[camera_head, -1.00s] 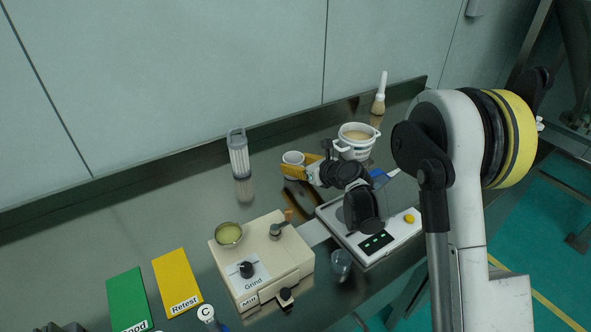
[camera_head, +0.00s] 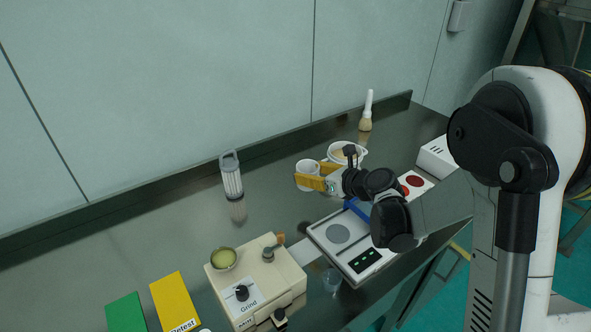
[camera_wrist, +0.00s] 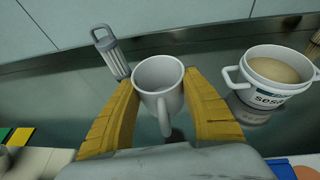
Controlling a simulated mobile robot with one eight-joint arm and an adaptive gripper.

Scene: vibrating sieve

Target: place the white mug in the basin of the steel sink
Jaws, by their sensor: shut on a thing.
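The white mug (camera_head: 306,169) is at the back of the steel counter, left of a white pot in the head view. In the wrist view the mug (camera_wrist: 160,76) is upright and looks empty, with its handle toward my wrist. My gripper (camera_wrist: 160,88) has its yellow fingers on either side of the mug and is shut on it. In the head view my gripper (camera_head: 311,176) reaches the mug from the right. I cannot tell whether the mug's base touches the counter. The steel sink shows in neither view.
The white two-handled pot (camera_wrist: 278,76) stands close on the right. A ribbed clear cylinder (camera_head: 231,178) stands to the left. A scale (camera_head: 350,240), a grinder (camera_head: 258,275) and a red-button box (camera_head: 413,182) are in front and right.

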